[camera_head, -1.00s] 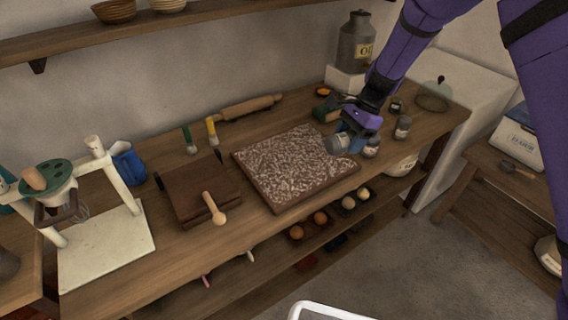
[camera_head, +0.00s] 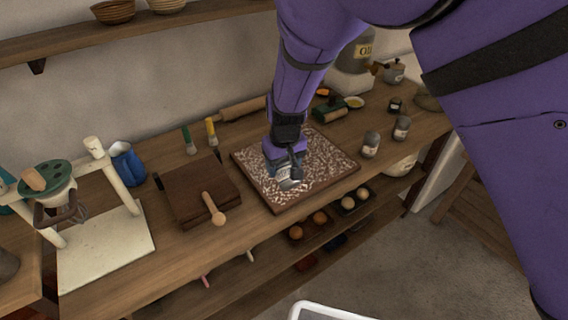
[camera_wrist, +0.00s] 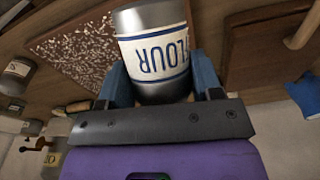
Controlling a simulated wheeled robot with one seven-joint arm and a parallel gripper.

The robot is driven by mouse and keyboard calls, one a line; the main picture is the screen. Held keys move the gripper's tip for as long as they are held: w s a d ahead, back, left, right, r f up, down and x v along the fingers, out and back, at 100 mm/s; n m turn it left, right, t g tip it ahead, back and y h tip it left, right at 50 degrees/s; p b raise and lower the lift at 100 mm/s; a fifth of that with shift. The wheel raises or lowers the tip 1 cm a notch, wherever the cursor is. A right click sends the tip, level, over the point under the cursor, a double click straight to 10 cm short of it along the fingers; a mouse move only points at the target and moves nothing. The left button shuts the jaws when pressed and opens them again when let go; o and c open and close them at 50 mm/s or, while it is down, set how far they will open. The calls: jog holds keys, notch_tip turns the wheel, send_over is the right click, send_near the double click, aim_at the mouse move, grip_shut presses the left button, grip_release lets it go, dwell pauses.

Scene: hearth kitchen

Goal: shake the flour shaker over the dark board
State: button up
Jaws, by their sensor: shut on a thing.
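The flour shaker (camera_wrist: 155,50) is a metal cylinder with a cream label reading FLOUR in blue. My gripper (camera_head: 287,172) is shut on it, with blue fingers on both sides of it in the wrist view (camera_wrist: 160,85). In the head view the shaker (camera_head: 288,183) is over the near-left part of the dark board (camera_head: 338,178), partly hidden by my gripper. The board's top is speckled with white flour, with a brown rim showing. I cannot tell the exact height of the shaker above it.
Two similar shakers (camera_head: 371,145) (camera_head: 401,128) stand right of the board. A brown wooden box (camera_head: 197,190) with a mallet (camera_head: 214,208) is on the left. A rolling pin (camera_head: 243,110) and two brushes (camera_head: 189,140) lie behind. Eggs (camera_head: 320,218) sit on the shelf below.

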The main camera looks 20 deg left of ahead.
jog(key=shift+s+d+r+t+y, duration=0.1)
jog(key=shift+d+r+t+y, duration=0.05)
jog(key=shift+t+y, duration=0.45)
jog(key=shift+s+d+r+t+y, duration=0.1)
jog(key=shift+d+t+y, duration=0.05)
jog(key=shift+t+y, duration=0.4)
jog(key=shift+s+d+r+t+y, duration=0.1)
jog(key=shift+t+y, duration=0.45)
jog(key=shift+t, duration=0.1)
jog(key=shift+s+d+t+y, duration=0.1)
jog(key=shift+t+y, duration=0.4)
jog(key=shift+t, duration=0.1)
jog(key=shift+s+d+r+t+y, duration=0.1)
jog(key=shift+s+r+t+y, duration=0.1)
jog(key=shift+t+y, duration=0.8)
jog(key=shift+s+d+r+t+y, duration=0.1)
jog(key=shift+r+t+y, duration=0.1)
jog(key=shift+t+y, duration=0.8)
